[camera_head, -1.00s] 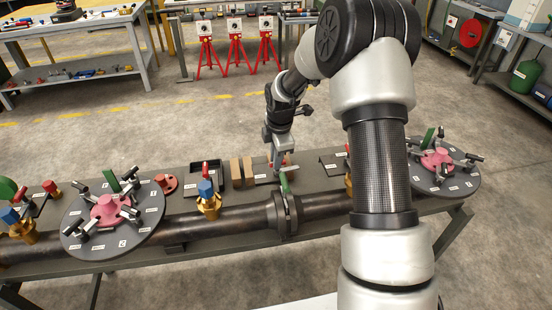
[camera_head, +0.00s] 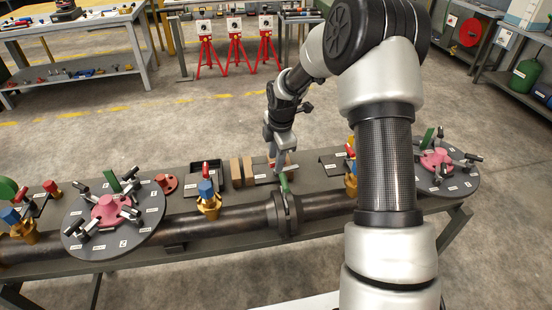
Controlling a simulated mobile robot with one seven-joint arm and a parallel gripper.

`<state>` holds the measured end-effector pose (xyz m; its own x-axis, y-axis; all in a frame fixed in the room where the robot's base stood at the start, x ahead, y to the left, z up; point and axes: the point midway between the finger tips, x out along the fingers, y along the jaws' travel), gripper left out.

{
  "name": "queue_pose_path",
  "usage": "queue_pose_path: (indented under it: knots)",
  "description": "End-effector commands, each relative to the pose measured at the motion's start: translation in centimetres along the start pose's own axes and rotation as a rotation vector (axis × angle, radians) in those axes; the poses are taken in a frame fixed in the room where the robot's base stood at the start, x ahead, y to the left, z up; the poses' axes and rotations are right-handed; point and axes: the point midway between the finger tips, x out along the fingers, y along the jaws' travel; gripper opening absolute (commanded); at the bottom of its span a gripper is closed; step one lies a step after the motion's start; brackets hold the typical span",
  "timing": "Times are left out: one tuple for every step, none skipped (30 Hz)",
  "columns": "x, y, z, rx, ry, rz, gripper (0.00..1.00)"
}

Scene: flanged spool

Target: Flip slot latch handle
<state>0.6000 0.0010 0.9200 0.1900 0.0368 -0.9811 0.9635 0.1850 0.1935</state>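A green handle (camera_head: 284,184) stands up from a flange (camera_head: 285,212) on the dark pipe (camera_head: 240,219), near the middle of the bench. I take it for the slot latch handle, but no slot can be made out at this size. My gripper (camera_head: 280,167) points down just above and behind the green handle, close to its top. I cannot tell whether it touches the handle. Its fingers are too small to show whether they are open or shut.
A grey disc with a pink hub (camera_head: 112,211) stands at left, and a similar disc (camera_head: 438,162) at right. A blue-topped brass valve (camera_head: 208,200), wooden blocks (camera_head: 242,171) and a black tray (camera_head: 206,173) are left of my gripper. The bench (camera_head: 180,205) is crowded around the pipe.

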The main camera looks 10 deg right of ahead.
Motion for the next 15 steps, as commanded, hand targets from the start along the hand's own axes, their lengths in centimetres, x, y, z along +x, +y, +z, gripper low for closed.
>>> queue_pose_path:
  knots:
    - [-0.9,0.1,0.1,0.001,-0.001,0.004,0.33]
    - [-1.4,0.2,0.1,0.001,-0.002,0.005,0.33]
    - [-2.2,0.1,0.1,0.001,-0.002,0.005,0.33]
    - [-2.9,0.2,0.1,0.001,-0.002,0.006,0.33]
    - [-3.6,0.2,0.1,0.001,-0.002,0.007,0.33]
    - [-4.6,0.2,0.1,0.002,-0.002,0.007,0.33]
    - [-5.3,0.2,0.1,0.002,-0.002,0.006,0.33]
    - [-6.1,0.2,0.1,0.002,-0.002,0.007,0.33]
    - [-7.1,0.1,0.1,0.000,-0.002,0.006,0.33]
    - [-7.9,0.2,0.1,-0.001,-0.002,0.007,0.33]
    - [-8.6,0.1,0.1,-0.001,-0.002,0.006,0.33]
    - [-9.6,0.1,0.1,0.000,-0.003,0.006,0.33]
    - [-10.3,0.1,0.1,0.001,-0.003,0.006,0.33]
    - [-11.0,0.1,0.1,0.001,-0.002,0.006,0.33]
    - [-11.9,0.1,0.0,0.000,-0.002,0.006,0.33]
